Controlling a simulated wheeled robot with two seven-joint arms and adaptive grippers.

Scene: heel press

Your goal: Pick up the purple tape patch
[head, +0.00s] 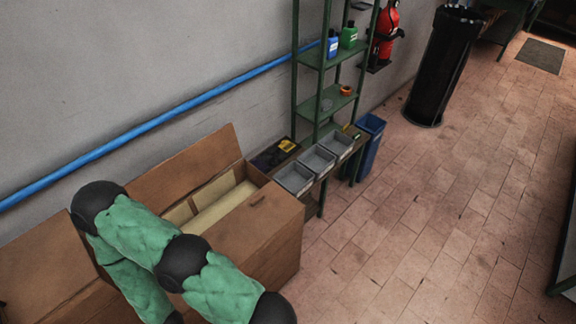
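I cannot make out a purple tape patch anywhere in the head view. A green-sleeved arm of mine with black joints crosses the lower left and hides part of a cardboard box (262,222). Neither gripper shows in this view. The box stands open with one flap raised, and pale pieces (222,205) lie inside it.
A green shelf rack (314,58) holds bottles, an orange ring (346,90) and grey bins (294,179). The tiled floor (440,220) at right is mostly clear.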

